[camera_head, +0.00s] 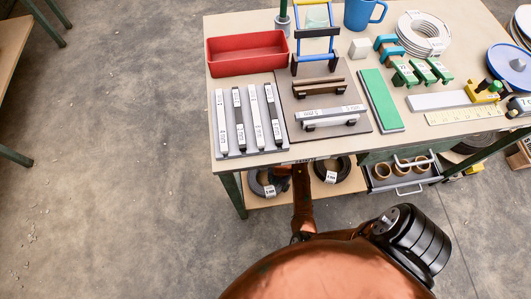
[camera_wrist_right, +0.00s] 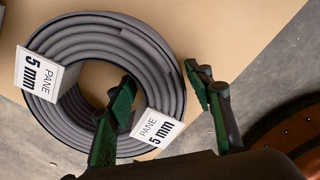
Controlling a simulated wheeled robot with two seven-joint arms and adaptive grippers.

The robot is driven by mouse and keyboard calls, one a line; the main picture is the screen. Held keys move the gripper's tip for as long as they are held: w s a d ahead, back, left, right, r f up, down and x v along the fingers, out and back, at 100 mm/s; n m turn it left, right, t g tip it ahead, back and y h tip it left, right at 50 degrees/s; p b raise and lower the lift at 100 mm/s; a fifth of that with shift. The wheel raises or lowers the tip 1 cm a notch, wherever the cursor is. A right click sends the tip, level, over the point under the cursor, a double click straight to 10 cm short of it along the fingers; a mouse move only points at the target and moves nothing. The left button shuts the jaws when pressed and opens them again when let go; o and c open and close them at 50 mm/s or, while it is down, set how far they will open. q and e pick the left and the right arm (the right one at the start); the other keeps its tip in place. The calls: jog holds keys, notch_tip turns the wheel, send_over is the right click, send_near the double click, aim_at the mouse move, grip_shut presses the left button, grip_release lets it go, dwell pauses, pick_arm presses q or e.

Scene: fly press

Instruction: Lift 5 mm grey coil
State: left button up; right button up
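The grey coil (camera_wrist_right: 88,33) lies flat on a light tan surface in the right wrist view, with two white tags reading "PANE 5 mm". In the head view a coil tagged 5 mm (camera_head: 256,184) lies on the shelf under the table, partly hidden by the tabletop. My right gripper (camera_wrist_right: 166,82) is open. Its left finger overlaps the coil's open centre and its right finger is outside the ring, with the coil's right side between them. I cannot tell whether either finger touches it. My left gripper is not in view.
A darker coil tagged 4 mm (camera_head: 332,174) lies right of my arm on the shelf. A grey drawer (camera_head: 402,183) with tan rings sits further right. The tabletop (camera_head: 234,93) overhangs the shelf and carries a red bin (camera_head: 246,67). Floor is clear at left.

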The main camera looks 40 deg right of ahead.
grip_shut()
dwell(0.4)
jog(key=shift+w, duration=0.1)
dwell(0.4)
